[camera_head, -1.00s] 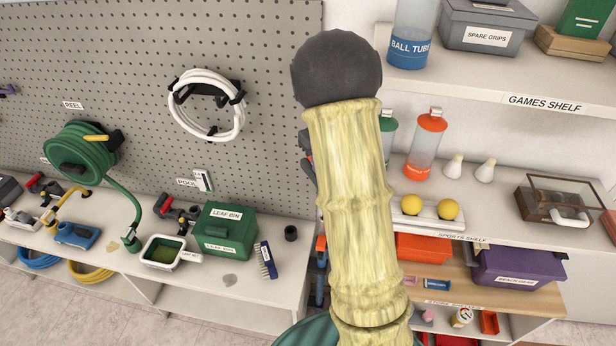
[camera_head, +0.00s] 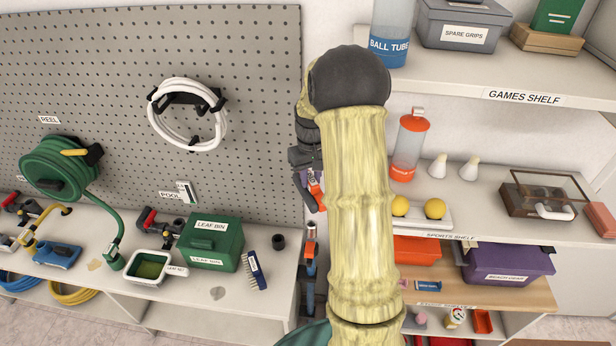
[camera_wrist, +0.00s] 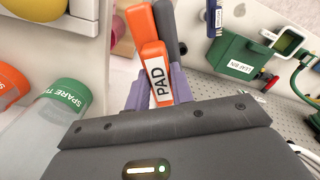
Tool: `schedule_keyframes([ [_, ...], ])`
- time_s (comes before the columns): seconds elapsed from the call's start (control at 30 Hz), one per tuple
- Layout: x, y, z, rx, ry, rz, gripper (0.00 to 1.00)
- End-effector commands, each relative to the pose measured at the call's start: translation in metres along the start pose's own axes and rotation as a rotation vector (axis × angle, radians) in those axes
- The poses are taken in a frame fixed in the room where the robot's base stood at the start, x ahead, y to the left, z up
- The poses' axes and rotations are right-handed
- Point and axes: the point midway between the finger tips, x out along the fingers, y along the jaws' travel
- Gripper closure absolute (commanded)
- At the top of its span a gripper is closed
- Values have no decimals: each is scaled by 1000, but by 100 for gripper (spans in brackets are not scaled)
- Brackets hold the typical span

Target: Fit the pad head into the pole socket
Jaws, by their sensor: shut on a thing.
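My gripper (camera_head: 312,190) shows in the head view just left of my pale arm, partly hidden by it, above the gap between the bench and the shelves. In the wrist view its purple fingers (camera_wrist: 158,95) are shut on an orange piece marked PAD (camera_wrist: 157,80), the pad head, with a dark grey bar beside it. A small dark hollow cylinder (camera_head: 279,241) stands upright on the bench, apart from the gripper; I cannot tell whether it is the pole socket.
A green leaf bin (camera_head: 212,243), a blue brush (camera_head: 255,270) and a white tray (camera_head: 150,266) occupy the bench. A hose reel (camera_head: 60,168) and white hose coil (camera_head: 188,113) hang on the pegboard. The sports shelf at right holds yellow balls (camera_head: 435,209).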

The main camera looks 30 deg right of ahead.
Motion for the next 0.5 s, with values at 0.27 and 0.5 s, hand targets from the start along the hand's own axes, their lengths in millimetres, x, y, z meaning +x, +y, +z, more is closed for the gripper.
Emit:
schedule_keyframes([
  [0.27, 26, 1, 0, 2, 0, 0, 100],
  [0.5, 48, 2, 1, 4, -1, 0, 100],
])
